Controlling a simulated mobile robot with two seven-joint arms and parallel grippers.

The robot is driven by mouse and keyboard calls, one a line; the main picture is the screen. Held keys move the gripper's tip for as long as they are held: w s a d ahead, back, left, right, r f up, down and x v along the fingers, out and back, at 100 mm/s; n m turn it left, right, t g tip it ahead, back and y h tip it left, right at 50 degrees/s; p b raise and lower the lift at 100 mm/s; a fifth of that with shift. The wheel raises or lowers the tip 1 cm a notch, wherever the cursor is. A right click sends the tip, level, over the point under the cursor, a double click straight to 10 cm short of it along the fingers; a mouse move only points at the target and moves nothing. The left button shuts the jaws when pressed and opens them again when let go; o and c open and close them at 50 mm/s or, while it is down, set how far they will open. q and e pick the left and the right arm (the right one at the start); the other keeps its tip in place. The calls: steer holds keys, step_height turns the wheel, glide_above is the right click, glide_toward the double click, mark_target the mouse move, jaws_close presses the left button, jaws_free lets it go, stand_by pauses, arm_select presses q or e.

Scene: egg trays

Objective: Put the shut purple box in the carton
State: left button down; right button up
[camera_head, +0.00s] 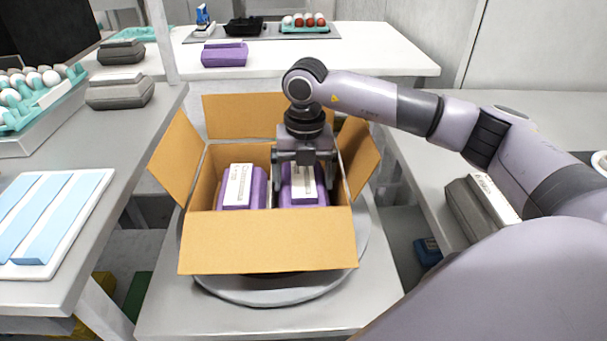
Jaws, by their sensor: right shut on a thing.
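The open cardboard carton (268,245) stands in the middle on a round grey turntable, its flaps spread outward. Two shut purple boxes with white labels are inside it. The left purple box (230,200) sits in the left half. The right purple box (312,198) is in the right half, and my right gripper (303,185) reaches down from above, shut on it. The carton's front flap hides the lower part of both boxes, so I cannot tell if the held one touches the bottom. My left gripper is not in view.
Another shut purple box (225,54) lies on the white back table. Grey boxes (120,91) and a teal egg tray (40,95) are on the left table. A grey box (480,208) lies on the right table. Blue strips (50,215) lie at front left.

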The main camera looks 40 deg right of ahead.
steer(key=shift+f+b, duration=0.35)
steer(key=shift+f, duration=0.15)
stand_by(0.5)
steer(key=o, duration=0.7)
steer(key=shift+f, duration=0.1)
